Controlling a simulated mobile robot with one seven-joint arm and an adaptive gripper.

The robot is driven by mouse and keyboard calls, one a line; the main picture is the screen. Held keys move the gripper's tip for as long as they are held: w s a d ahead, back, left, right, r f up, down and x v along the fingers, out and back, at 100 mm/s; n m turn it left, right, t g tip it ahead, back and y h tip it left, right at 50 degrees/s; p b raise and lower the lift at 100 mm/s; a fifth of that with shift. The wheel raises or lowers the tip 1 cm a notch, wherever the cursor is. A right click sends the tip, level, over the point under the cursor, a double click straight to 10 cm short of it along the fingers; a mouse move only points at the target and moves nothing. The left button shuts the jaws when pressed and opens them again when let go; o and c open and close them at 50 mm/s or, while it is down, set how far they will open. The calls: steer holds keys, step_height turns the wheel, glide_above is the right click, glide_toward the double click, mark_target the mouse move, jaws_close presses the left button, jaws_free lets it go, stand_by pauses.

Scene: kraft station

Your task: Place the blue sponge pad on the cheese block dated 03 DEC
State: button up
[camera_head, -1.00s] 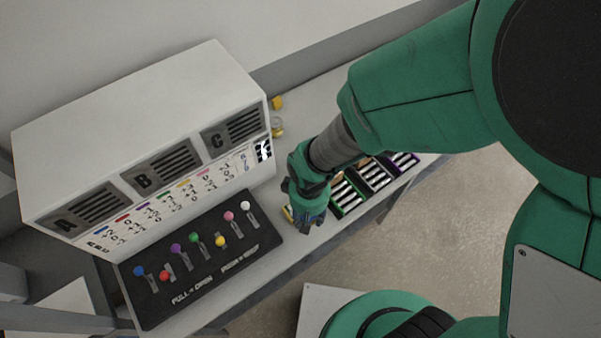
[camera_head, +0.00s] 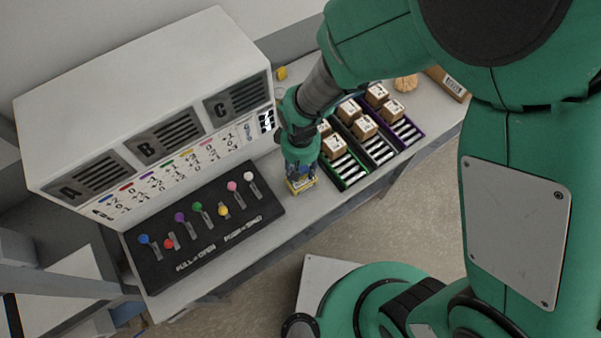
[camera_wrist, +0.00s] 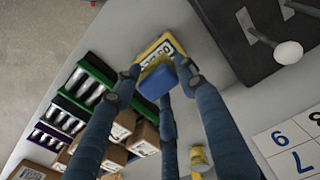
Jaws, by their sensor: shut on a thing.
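My gripper (camera_wrist: 160,80) is shut on the blue sponge pad (camera_wrist: 155,84), seen between its fingers in the wrist view. A yellow cheese block (camera_wrist: 148,52) with a white printed label lies on the table just beyond the pad, partly hidden by it and the fingers. The label's date is not readable. The pad overlaps the block in this view, and I cannot tell whether they touch. In the head view my gripper (camera_head: 300,172) is low over the table, with yellow of the block (camera_head: 301,187) showing below it. The pad is hard to make out there.
A black panel (camera_head: 212,255) with coloured knobs and a white cabinet (camera_head: 140,105) stand left of my gripper. Crates (camera_head: 350,178) with small cartons are close on its right. Another yellow item (camera_head: 281,73) is behind. The table's front edge is near.

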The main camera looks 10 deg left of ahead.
mark_target(301, 169)
steer(key=shift+f, duration=1.75)
steer(key=shift+f, duration=0.2)
steer(key=o, duration=1.2)
steer(key=shift+c, duration=0.2)
steer(key=shift+r, duration=0.1)
step_height(301, 169, up, 12)
steer(key=shift+r+p, duration=0.1)
steer(key=shift+p, duration=0.35)
steer(key=shift+w, duration=0.1)
